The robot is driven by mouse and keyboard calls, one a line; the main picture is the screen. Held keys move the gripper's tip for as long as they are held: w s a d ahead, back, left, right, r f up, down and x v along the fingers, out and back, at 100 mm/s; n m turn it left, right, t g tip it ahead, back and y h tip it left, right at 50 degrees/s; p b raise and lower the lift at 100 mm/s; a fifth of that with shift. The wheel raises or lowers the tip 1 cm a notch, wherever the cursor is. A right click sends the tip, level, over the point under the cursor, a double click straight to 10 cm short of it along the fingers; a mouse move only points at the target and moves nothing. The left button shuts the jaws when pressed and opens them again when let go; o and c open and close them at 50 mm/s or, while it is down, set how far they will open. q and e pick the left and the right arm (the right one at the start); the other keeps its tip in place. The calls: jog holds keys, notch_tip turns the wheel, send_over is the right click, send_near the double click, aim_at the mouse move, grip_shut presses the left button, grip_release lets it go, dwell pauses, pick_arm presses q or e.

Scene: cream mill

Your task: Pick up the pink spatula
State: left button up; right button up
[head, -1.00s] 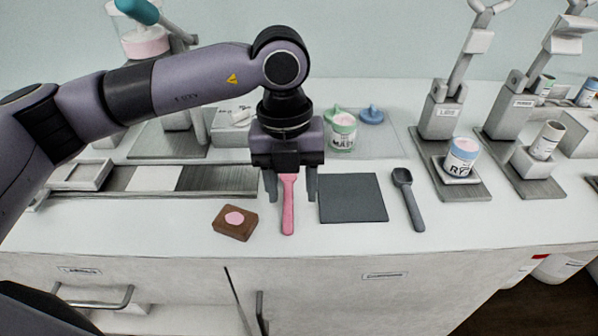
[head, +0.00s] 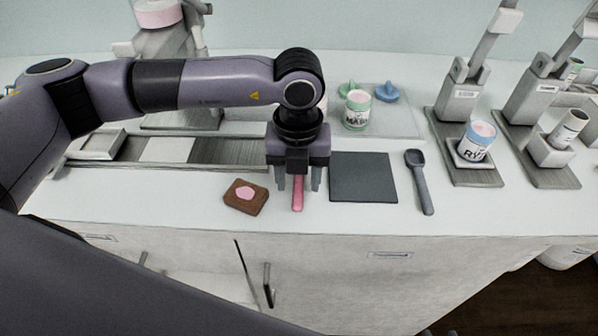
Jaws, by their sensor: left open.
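The pink spatula (head: 297,196) lies on the white counter, its handle end pointing toward the front edge. Its rear part is hidden behind my left gripper. My left gripper (head: 298,187) points down over the spatula, its fingers open, one on each side of the pink handle. I cannot tell whether the fingers touch the counter. My right gripper does not show.
A brown block with a pink top (head: 245,196) lies just left of the gripper. A dark grey mat (head: 363,177) lies close on the right, then a dark spoon (head: 419,181). Jars (head: 357,109) stand behind. The counter's front strip is clear.

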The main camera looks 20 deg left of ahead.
pick_arm(q)
grip_shut()
jog(key=shift+r, duration=0.15)
